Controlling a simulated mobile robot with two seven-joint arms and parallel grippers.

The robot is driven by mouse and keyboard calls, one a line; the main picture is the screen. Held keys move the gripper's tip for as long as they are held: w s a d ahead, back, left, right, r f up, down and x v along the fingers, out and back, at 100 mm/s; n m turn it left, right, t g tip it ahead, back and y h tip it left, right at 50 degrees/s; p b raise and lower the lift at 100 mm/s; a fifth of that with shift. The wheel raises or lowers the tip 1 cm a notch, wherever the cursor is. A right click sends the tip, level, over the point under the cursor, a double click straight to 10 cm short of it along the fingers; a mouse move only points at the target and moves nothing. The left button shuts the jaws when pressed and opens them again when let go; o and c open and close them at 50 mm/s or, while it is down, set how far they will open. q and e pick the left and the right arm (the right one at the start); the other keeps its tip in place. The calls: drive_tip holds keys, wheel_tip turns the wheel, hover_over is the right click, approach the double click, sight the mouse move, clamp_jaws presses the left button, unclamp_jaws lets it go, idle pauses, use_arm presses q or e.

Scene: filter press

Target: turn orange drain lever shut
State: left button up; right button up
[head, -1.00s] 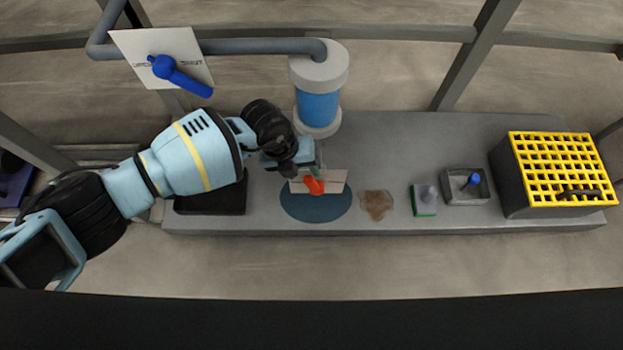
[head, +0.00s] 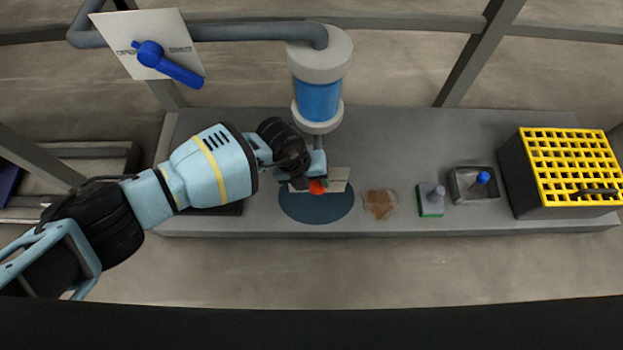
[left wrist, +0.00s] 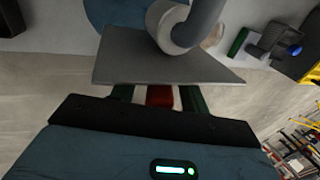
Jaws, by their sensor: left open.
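The orange drain lever (head: 317,187) shows as a small orange piece in front of a pale plate (head: 338,180), below the blue filter column. My left gripper (head: 314,182) is over it and hides most of it. In the left wrist view, my left gripper's green-edged fingers (left wrist: 158,97) stand apart on either side of the red-orange lever (left wrist: 159,96), partly under the plate's edge (left wrist: 165,70). I cannot tell if either finger touches the lever. My right gripper is not in view.
The blue column (head: 318,98) stands right behind the lever. A dark blue round patch (head: 318,210) and a brown stain (head: 379,204) lie on the bench. A green-based brush (head: 431,203), a grey tray (head: 474,197) and a yellow-grated box (head: 570,170) stand to the right. A blue lever on a sign (head: 168,63) is at upper left.

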use_arm(q)
drive_tip(key=c, duration=0.7)
clamp_jaws()
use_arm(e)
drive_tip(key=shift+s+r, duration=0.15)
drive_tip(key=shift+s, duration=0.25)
use_arm(q)
drive_tip(key=shift+s+a+f+h, duration=0.15)
drive_tip(key=shift+a+h, duration=0.2)
drive_tip(key=shift+h, duration=0.25)
drive_tip(key=shift+a+f+h, duration=0.3)
drive_tip(key=shift+h, duration=0.6)
drive_tip(key=h, duration=0.1)
drive_tip(key=h+b, duration=0.1)
drive_tip(key=b, duration=0.1)
drive_tip(key=shift+a+f+h, duration=0.25)
drive_tip(key=shift+a+h, duration=0.1)
drive_tip(key=shift+h, duration=0.05)
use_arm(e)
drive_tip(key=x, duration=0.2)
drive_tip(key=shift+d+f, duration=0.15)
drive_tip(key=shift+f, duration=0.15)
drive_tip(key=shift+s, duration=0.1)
